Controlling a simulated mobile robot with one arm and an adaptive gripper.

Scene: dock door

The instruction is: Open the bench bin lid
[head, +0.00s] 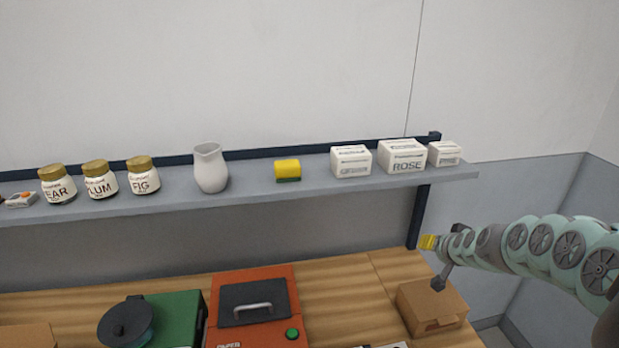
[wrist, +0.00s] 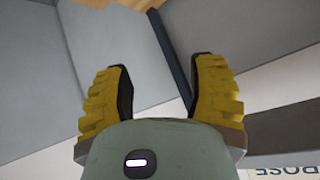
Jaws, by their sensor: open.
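An orange bin (head: 222,335) stands on the wooden bench, with partly readable lettering and a green button on its front. Its dark lid (head: 240,296) with a silver bar handle (head: 254,308) lies flat and looks shut. A green box (head: 180,318) with a round black top (head: 126,322) stands left of it. My gripper (head: 428,242) is up at the right, beside the shelf's end post and well away from the orange bin. In the wrist view its yellow fingers (wrist: 163,70) are spread with nothing held between them. The bin's lower front is cut off by the picture's edge.
A grey shelf (head: 250,193) above the bench holds jars (head: 100,180), a white jug (head: 210,168), a yellow sponge (head: 287,169) and white boxes (head: 400,156). Its dark post (head: 418,215) is near my gripper. A cardboard box (head: 432,306) sits below my gripper.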

